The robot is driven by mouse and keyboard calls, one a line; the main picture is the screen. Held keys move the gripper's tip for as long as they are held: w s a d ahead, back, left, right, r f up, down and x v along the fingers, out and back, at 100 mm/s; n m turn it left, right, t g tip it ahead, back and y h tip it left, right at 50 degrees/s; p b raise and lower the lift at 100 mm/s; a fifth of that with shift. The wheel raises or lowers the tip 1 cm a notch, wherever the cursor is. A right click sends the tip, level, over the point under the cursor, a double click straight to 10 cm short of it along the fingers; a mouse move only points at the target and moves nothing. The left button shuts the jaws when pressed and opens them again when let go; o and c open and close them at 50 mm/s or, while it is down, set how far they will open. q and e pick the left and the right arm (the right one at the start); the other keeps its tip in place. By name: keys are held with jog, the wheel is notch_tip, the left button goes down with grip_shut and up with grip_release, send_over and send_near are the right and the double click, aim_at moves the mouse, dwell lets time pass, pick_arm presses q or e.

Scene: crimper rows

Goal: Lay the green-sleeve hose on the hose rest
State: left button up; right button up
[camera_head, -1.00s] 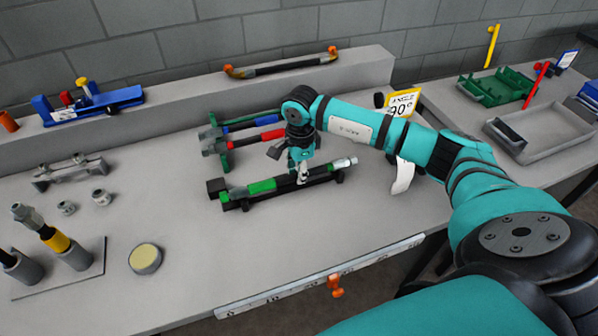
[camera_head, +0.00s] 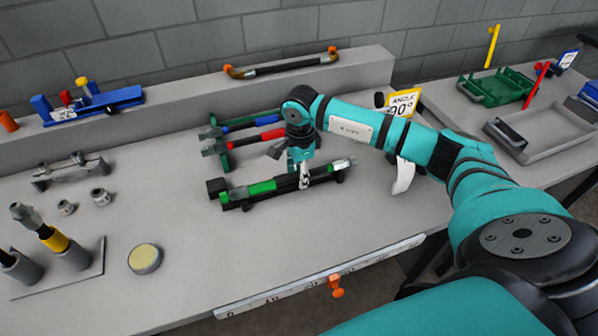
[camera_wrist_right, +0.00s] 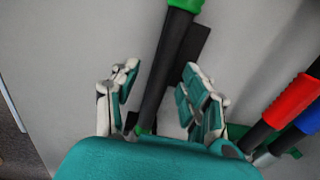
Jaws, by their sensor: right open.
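The green-sleeve hose (camera_head: 263,187) is black with a green sleeve and a silver fitting at its right end. It lies along the black hose rest (camera_head: 243,204) on the bench, low over it; full contact along its length is hard to tell. My right gripper (camera_head: 304,181) is down at the hose, right of the sleeve. In the right wrist view the gripper (camera_wrist_right: 160,92) is open, with one finger on each side of the black hose (camera_wrist_right: 163,72) and gaps between. My left gripper is not in view.
Blue-sleeve (camera_head: 240,125) and red-sleeve (camera_head: 243,140) hoses lie on a green rack just behind. A 90° sign (camera_head: 403,103) stands to the right. A yellow-topped disc (camera_head: 145,258) and hose fittings (camera_head: 101,197) are at left.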

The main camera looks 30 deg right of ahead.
jog(key=shift+r, duration=0.1)
notch_tip(320, 180, up, 12)
jog(key=shift+s, duration=0.2)
jog(key=shift+s, duration=0.1)
dwell(0.6)
